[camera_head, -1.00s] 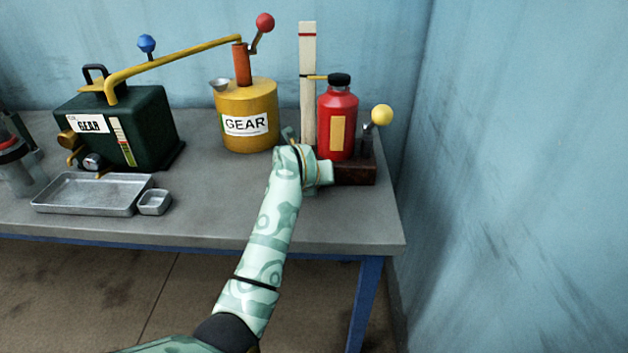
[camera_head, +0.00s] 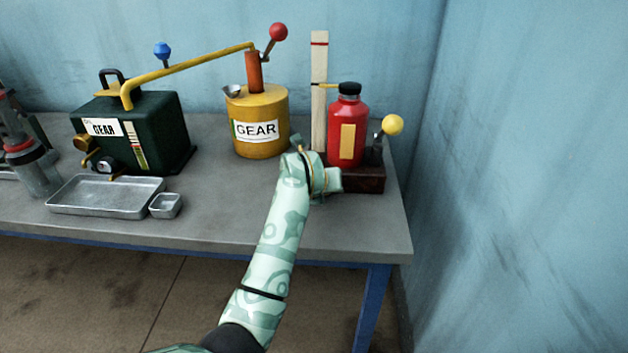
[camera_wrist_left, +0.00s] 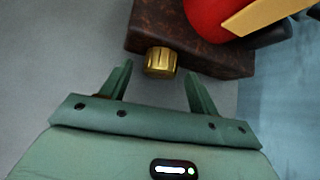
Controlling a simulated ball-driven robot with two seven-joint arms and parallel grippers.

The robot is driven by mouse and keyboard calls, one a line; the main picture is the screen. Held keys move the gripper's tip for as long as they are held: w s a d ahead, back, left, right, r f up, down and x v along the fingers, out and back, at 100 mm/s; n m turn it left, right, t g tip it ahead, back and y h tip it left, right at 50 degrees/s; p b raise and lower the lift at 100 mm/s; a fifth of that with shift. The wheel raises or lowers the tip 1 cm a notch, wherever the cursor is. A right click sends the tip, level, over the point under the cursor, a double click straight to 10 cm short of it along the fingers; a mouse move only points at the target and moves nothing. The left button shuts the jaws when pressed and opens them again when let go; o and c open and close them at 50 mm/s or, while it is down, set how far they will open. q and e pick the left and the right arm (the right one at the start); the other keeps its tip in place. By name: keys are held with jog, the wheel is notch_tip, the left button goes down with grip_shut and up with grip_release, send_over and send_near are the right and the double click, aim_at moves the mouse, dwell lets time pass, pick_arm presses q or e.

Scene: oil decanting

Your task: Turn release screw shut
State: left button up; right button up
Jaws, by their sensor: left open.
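The release screw is a ribbed brass knob (camera_wrist_left: 160,62) on the side of a dark brown base block (camera_wrist_left: 222,58) in the left wrist view. My left gripper (camera_wrist_left: 159,69) is open, with its green fingers apart and the knob between and just beyond their tips. I see no finger touching the knob. In the head view the base block (camera_head: 365,180) stands at the bench's right end under a red bottle (camera_head: 348,118). My left forearm and wrist cover the knob there. My right gripper is not in view.
A yellow GEAR can (camera_head: 262,140) stands left of the base. A dark green GEAR tank (camera_head: 160,135), a metal tray (camera_head: 75,208) and a small dish (camera_head: 166,206) are further left. A yellow-ball lever (camera_head: 392,125) stands right of the bottle, near the blue wall.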

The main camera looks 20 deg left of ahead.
pick_arm(q)
jog(key=p+v, duration=0.6)
jog(key=v, duration=0.9)
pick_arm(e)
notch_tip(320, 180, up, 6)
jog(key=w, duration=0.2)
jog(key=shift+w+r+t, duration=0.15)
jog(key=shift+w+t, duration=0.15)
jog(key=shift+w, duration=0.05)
